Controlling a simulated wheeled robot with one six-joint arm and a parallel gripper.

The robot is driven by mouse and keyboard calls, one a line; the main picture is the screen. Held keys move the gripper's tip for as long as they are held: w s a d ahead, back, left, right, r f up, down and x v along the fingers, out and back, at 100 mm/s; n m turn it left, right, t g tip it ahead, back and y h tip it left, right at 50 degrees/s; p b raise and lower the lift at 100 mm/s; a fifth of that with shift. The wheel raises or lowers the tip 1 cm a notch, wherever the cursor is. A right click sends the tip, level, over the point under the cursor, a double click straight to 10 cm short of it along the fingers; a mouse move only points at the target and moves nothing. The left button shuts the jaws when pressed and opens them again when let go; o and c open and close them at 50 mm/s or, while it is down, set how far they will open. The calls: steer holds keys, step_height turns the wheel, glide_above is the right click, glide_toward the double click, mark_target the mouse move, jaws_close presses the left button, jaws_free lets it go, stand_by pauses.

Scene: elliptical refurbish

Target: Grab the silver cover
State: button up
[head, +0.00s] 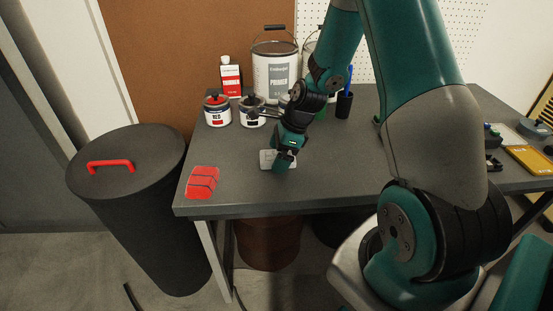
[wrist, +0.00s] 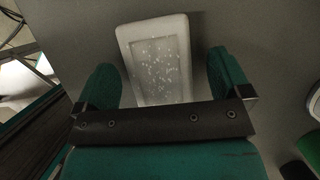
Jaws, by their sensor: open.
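The silver cover is a pale, flat, rounded rectangle with a speckled recessed middle. It lies on the grey table in the head view (head: 267,156), partly hidden by my gripper (head: 284,160). In the wrist view the cover (wrist: 157,55) lies between and ahead of the two green fingers of my gripper (wrist: 165,80). The gripper is open, with one finger on each side of the cover's near part. I cannot tell whether the fingers touch the table or the cover.
Paint cans (head: 217,112), a primer bucket (head: 274,75) and a black pen cup (head: 344,105) stand behind. A dark lidded bin (head: 130,150) stands left of the table. Yellow and grey items (head: 530,158) lie far right.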

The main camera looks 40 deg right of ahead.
steer(key=shift+f, duration=0.1)
steer(key=c, duration=0.9)
steer(key=shift+c, duration=1.3)
